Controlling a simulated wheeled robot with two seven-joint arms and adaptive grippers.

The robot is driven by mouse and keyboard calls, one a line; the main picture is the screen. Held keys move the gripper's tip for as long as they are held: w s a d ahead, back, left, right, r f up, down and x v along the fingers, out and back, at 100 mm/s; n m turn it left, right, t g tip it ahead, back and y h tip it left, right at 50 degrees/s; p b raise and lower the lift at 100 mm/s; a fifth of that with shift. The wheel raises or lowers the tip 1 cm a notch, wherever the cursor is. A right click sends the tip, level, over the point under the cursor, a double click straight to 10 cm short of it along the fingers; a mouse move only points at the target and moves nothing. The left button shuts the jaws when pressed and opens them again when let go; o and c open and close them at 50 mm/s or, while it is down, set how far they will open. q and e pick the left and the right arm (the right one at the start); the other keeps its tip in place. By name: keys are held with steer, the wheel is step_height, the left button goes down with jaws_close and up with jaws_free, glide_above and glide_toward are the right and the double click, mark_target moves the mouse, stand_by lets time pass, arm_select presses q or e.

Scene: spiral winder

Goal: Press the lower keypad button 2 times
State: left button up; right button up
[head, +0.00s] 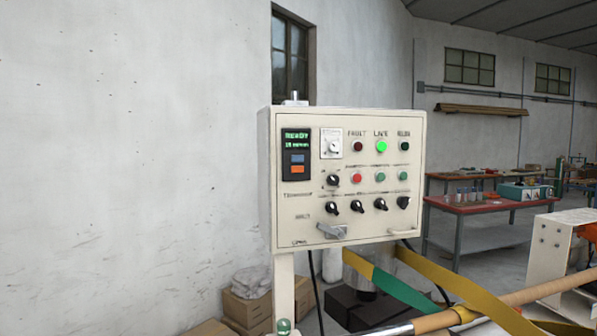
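A cream control panel (295,215) stands upright on a post in the middle of the head view. Its dark keypad module (288,145) is at the upper left of the panel face. The module has a small screen with green text. Below the screen is a blue upper button (297,158), and under that an orange lower button (297,170). Nothing covers either button. Neither of my grippers shows in the head view.
The panel also has several lamps, a lit green one (381,146) among them, push buttons and black knobs (357,207). A grey lever handle (332,230) and a cream handle (402,232) are at its lower edge. Green-yellow strips (400,288) and a brown tube (520,294) lie lower right.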

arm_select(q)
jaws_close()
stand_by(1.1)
